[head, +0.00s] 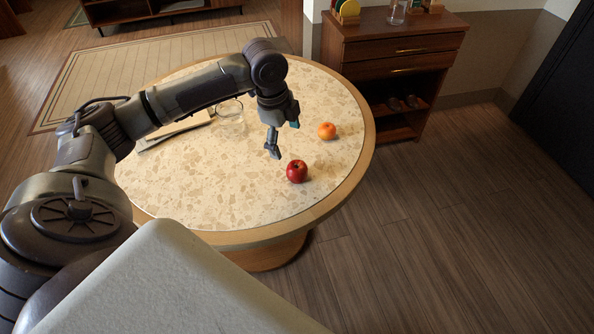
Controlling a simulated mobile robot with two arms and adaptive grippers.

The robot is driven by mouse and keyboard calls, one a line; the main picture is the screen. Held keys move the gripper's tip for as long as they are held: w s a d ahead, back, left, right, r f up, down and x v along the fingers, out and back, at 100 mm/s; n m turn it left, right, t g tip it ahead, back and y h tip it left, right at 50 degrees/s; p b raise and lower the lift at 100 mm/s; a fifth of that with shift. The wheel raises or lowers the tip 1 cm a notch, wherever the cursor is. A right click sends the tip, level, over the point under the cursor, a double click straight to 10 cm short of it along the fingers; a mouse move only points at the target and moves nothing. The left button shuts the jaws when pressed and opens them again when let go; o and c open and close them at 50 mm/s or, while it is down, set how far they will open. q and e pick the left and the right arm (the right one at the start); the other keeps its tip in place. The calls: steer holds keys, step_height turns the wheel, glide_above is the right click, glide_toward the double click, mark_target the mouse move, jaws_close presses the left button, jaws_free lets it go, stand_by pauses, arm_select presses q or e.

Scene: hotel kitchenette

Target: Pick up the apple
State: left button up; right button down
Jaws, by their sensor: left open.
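A red apple (297,171) sits on the round speckled table (215,190), near its front right side. My left arm reaches in over the table from the left. My left gripper (274,152) points down just behind and to the left of the apple, open and empty, and appears apart from it. The fingers are small in this view and partly overlap each other. My right gripper does not show.
An orange (327,131) lies on the table behind and right of the apple. A clear glass vessel (230,112) and a flat board-like item (176,131) are at the back left, partly behind my arm. A wooden cabinet (385,68) stands beyond the table.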

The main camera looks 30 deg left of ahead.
mark_target(296, 166)
arm_select(q)
steer(key=f, duration=0.2)
steer(key=w+f, duration=0.1)
steer(key=f, duration=0.5)
steer(key=shift+w+d, duration=0.15)
steer(key=shift+d, duration=0.2)
steer(key=shift+w+d+f, duration=0.2)
steer(key=shift+f, duration=0.7)
steer(key=shift+w+d+f, duration=0.15)
steer(key=shift+f, duration=0.7)
steer(key=shift+w+d+f, duration=0.2)
steer(key=shift+f, duration=0.7)
steer(key=shift+c, duration=0.2)
steer(key=c, duration=1.3)
steer(key=shift+o, duration=0.2)
steer(key=shift+r, duration=0.1)
